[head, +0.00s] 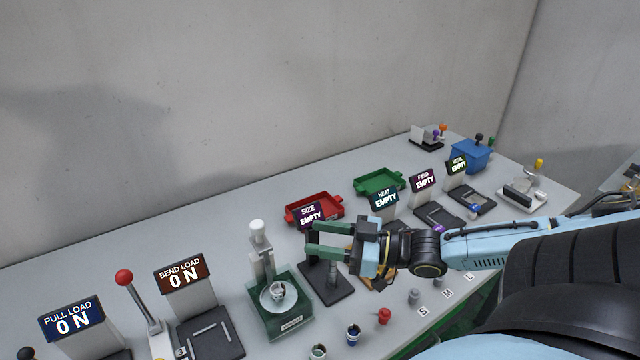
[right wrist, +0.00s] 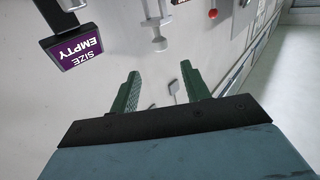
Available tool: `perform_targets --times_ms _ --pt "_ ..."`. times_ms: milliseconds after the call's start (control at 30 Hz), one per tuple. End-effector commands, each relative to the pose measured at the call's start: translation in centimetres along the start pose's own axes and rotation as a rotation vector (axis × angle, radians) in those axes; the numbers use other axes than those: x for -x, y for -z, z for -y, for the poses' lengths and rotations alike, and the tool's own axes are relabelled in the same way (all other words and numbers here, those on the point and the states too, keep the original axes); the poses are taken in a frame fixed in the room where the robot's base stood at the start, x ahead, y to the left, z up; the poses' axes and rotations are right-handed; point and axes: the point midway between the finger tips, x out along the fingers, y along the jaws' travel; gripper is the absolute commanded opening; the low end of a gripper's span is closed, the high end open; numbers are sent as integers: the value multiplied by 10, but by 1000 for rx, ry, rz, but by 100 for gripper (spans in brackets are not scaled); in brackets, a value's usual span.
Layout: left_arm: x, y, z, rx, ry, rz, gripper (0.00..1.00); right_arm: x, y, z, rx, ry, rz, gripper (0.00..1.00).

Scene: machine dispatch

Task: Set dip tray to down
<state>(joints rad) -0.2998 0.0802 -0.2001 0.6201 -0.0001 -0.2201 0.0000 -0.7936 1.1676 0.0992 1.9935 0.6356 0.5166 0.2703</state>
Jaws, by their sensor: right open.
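The dip station (head: 281,318) is a dark green, clear-sided tank on the table. A pale round tray (head: 268,306) in it carries a small cup (head: 278,291). A grey post rises behind the tray, with a white knob (head: 258,229) at its top. My right gripper (head: 309,239) is open and empty, its green fingers pointing left toward the post, apart from the knob. In the right wrist view the open fingers (right wrist: 160,83) have a white knobbed part (right wrist: 158,44) ahead of them, probably this post. My left gripper is not in view.
The SIZE sign (head: 309,214) stands close behind my right gripper. A red tray (head: 330,200) and a green tray (head: 378,182) lie farther back. Left are the BEND LOAD sign (head: 181,275) and a red-ball lever (head: 124,278). Small coloured weights (head: 384,316) line the front edge.

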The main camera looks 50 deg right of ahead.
Motion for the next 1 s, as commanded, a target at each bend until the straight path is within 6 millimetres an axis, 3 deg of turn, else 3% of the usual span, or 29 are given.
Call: perform_targets --times_ms 200,333,567,1000 --pt "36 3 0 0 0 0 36 0 10 -3 1 -8 -3 47" --pt "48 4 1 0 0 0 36 0 9 -1 0 -3 -2 47" --pt "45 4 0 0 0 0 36 -12 3 0 0 -1 -3 47" --pt "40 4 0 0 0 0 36 -67 5 0 0 0 -5 47"
